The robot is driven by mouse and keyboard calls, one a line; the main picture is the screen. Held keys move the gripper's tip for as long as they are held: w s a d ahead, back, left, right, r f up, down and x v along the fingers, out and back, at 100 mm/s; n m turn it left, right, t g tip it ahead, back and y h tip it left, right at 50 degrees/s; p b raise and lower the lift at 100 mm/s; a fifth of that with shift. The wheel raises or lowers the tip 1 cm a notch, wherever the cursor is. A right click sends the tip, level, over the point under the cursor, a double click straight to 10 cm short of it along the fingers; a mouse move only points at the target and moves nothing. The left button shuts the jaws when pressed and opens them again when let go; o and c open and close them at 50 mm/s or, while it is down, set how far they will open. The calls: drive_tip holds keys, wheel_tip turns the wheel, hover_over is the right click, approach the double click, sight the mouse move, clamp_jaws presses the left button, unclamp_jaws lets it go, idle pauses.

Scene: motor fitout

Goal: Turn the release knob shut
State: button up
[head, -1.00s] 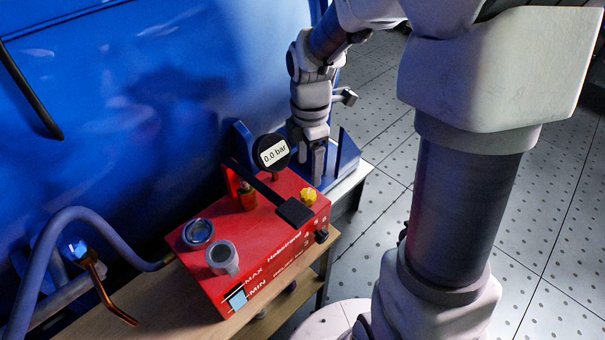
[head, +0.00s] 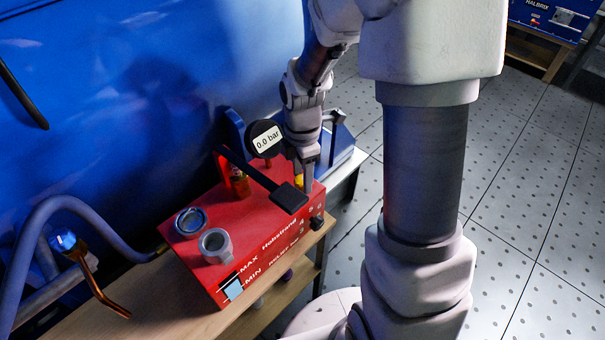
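The red pump unit (head: 215,270) sits on a wooden bench, its gauge (head: 265,139) reading 0.0 bar. A small yellow knob (head: 299,181) is on its top at the right end, partly hidden by my gripper. A black knob (head: 317,223) is on the front face near the right corner. My gripper (head: 303,182) points down at the yellow knob, with one finger in front of it on the right. I cannot tell whether the fingers touch the knob or how far apart they are.
A black lever (head: 288,196) reaches across the unit's top, close left of my gripper. Two round ports (head: 215,244) are at the left end. A blue holder (head: 338,150) stands behind my gripper. A hose (head: 70,205) and copper pipe (head: 95,285) are at left. The bench (head: 150,300) has bare room.

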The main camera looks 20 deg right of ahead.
clamp_jaws()
